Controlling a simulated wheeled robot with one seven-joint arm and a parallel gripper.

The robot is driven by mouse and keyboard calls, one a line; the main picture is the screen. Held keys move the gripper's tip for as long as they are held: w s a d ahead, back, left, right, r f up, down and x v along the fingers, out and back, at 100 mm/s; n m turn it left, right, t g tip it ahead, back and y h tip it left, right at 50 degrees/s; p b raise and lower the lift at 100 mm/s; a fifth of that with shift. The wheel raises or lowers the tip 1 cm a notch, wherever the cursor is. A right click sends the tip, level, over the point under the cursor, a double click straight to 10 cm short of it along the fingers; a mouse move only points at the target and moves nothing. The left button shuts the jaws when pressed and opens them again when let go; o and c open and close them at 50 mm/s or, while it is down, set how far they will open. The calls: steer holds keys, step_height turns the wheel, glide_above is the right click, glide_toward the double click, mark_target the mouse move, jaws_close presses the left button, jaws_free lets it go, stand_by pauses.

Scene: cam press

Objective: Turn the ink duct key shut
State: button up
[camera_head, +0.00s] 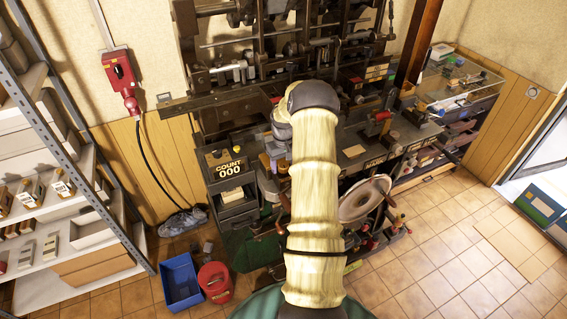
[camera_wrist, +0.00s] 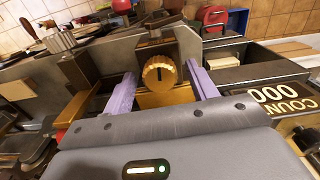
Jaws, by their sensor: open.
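A round brass knob (camera_wrist: 158,73) with a dark line across its face, which looks like the ink duct key, sits on a brass block in the wrist view. The dark line stands nearly upright. My gripper (camera_wrist: 160,79) is open, with one lilac finger left of the knob and one right of it. A gap shows between the knob and each finger, so neither appears to grip it. In the head view my arm hides the knob and most of my gripper.
The COUNT 000 box (camera_head: 229,168) stands left of my arm and close on the right in the wrist view (camera_wrist: 275,97). A blue bin (camera_head: 181,281) and a red bucket (camera_head: 215,281) are on the floor. A loaded shelf rack (camera_head: 88,262) stands left; tiled floor is free at right.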

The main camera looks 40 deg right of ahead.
mark_target(283, 165)
steer(key=c, duration=1)
steer(key=shift+n+b, duration=0.55)
steer(key=shift+n, duration=0.25)
steer(key=o, duration=1)
steer(key=shift+r, duration=0.1)
step_height(283, 165, up, 17)
steer(key=b, duration=0.6)
steer(key=shift+r, duration=0.15)
